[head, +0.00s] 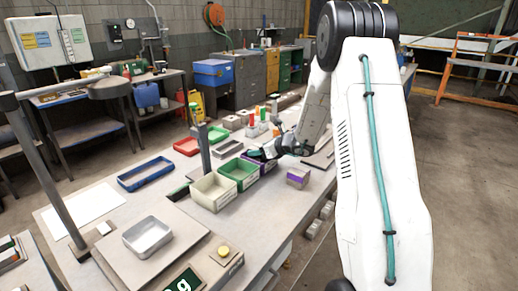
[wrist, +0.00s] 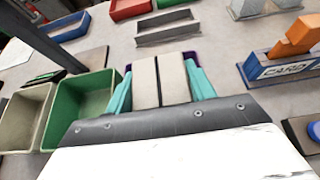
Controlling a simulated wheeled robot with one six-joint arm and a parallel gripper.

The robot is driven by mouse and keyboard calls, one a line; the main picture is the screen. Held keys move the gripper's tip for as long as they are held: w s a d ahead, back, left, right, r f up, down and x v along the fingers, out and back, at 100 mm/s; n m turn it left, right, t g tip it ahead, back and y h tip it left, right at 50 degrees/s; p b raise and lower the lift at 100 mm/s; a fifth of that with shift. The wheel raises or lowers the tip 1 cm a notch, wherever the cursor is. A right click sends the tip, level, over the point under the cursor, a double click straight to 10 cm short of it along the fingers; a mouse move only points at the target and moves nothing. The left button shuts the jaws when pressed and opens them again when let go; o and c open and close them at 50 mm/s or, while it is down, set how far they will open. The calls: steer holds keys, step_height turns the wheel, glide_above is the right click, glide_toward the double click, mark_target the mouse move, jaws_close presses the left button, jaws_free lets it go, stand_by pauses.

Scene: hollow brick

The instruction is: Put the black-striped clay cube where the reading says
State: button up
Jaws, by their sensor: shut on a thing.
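My gripper (wrist: 160,85) has teal fingers shut on a pale grey-beige block with a dark line down its middle, the black-striped clay cube (wrist: 146,82). In the head view my gripper (head: 264,154) is above the far end of a row of bins, and the cube cannot be made out. The row has a cream bin (head: 203,196), a green bin (head: 228,180) and a purple bin, whose rim (wrist: 191,55) shows behind the fingers. A scale (head: 178,250) bears an empty-looking metal pan (head: 148,243). Its display (head: 181,287) is cut off, showing only "g".
A blue tray (head: 146,185) and a red tray (head: 187,151) lie behind the bins. A purple-banded box (head: 298,184) stands right of them. A dark post (head: 204,150) rises behind the bins.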

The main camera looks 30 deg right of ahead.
steer(key=o, duration=1.2)
steer(key=shift+r, duration=0.2)
steer(key=r+v, duration=0.1)
steer(key=v, duration=1.1)
steer(key=s+a+r+n+g+y, duration=0.1)
steer(key=s+a+r+n+g, duration=0.15)
steer(key=s+a+n, duration=0.4)
steer(key=s+a+r+n+g+y, duration=0.15)
steer(key=a+r+n, duration=0.25)
steer(key=a, duration=0.5)
steer(key=s+a+r+n+g+y, duration=0.1)
steer(key=s+a+r+n+g, duration=0.2)
steer(key=a+n, duration=0.35)
steer(key=s+a+r+n+g+h, duration=0.1)
steer(key=s+a+n+g, duration=0.2)
steer(key=s, duration=0.4)
steer(key=s+a+n+h, duration=0.2)
steer(key=s+a+n, duration=0.2)
steer(key=s, duration=0.3)
steer(key=shift+s+d+n+g+h, duration=0.15)
steer(key=shift+s+d+n+h, duration=0.55)
steer(key=shift+s+n, duration=0.85)
steer(key=shift+s+d+n+g+h, duration=0.1)
steer(key=shift+s+d+n+h, duration=0.3)
steer(key=shift+s+n+h, duration=1.1)
steer(key=shift+s+d+n+g+h, duration=0.2)
steer(key=shift+s+d+n, duration=0.55)
steer(key=shift+s, duration=1.35)
